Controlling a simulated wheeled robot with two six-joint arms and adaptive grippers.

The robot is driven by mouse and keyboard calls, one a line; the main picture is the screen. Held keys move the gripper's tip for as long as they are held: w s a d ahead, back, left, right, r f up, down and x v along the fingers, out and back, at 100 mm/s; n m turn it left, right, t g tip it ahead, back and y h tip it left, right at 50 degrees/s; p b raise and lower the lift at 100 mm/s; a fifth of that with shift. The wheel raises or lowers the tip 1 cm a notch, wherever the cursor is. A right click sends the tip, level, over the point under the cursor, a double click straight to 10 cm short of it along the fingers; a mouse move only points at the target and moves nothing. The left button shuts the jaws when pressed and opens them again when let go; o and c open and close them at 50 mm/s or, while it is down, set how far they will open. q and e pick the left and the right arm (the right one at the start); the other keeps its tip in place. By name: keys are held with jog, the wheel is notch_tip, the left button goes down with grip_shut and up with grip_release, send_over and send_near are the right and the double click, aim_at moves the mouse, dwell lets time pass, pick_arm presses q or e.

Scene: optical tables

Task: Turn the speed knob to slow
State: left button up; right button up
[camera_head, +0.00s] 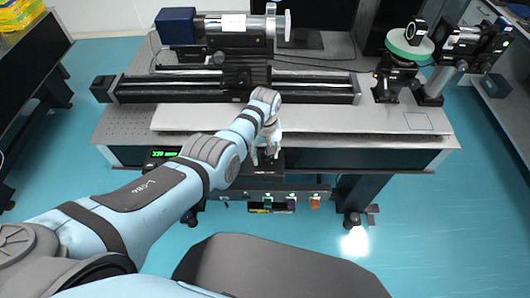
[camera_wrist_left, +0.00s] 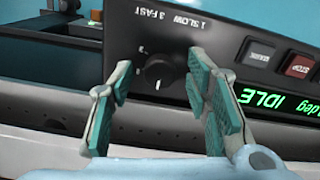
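The speed knob (camera_wrist_left: 160,72) is a round black dial on a dark control panel (camera_wrist_left: 225,38) in the left wrist view. The panel's "1 SLOW 3 FAST" lettering appears upside down. A short white mark shows on or beside the knob's near side; I cannot tell which number it points to. My left gripper (camera_wrist_left: 159,66) is open, with its teal-padded fingers on either side of the knob in this view. I cannot tell whether they touch it. In the head view my left gripper (camera_head: 266,155) is at the table's front edge and hides the knob. My right gripper is not in view.
The panel has a grey button (camera_wrist_left: 260,54), a red STOP button (camera_wrist_left: 299,65) and a green display reading IDLE (camera_wrist_left: 267,102). The optical table (camera_head: 400,120) carries a long black rail (camera_head: 310,91).

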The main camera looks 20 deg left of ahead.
aim_at(265, 156)
pick_arm(q)
notch_tip(265, 156, up, 12)
dwell(0.6)
